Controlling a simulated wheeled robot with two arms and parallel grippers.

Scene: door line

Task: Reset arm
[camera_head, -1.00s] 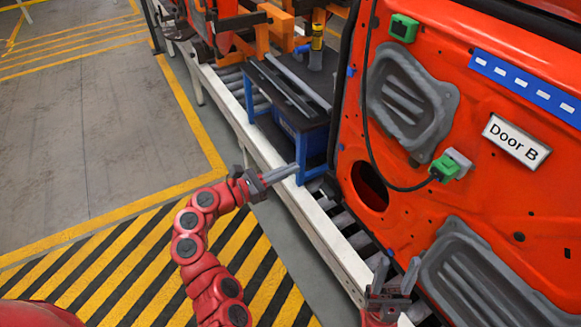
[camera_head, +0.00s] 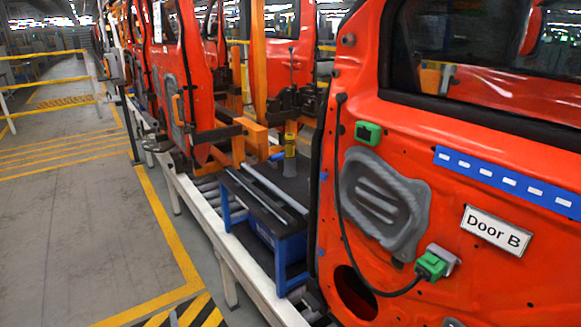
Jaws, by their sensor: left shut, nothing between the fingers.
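Only the grey fingertips of my left gripper (camera_head: 173,318) show, at the bottom edge in front of the striped floor. They are shut and empty, touching nothing I can see. The rest of the left arm is below the picture. My right gripper is not in view. The red door panel marked "Door B" (camera_head: 497,230) fills the right side. It carries a green connector (camera_head: 430,265) on a black cable and a second green block (camera_head: 368,133).
A blue stand (camera_head: 290,248) with a dark top sits on the roller line beside the door. A white rail (camera_head: 235,262) edges the line. More red doors (camera_head: 180,70) and orange fixtures stand farther back. The grey floor (camera_head: 75,220) at left is open.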

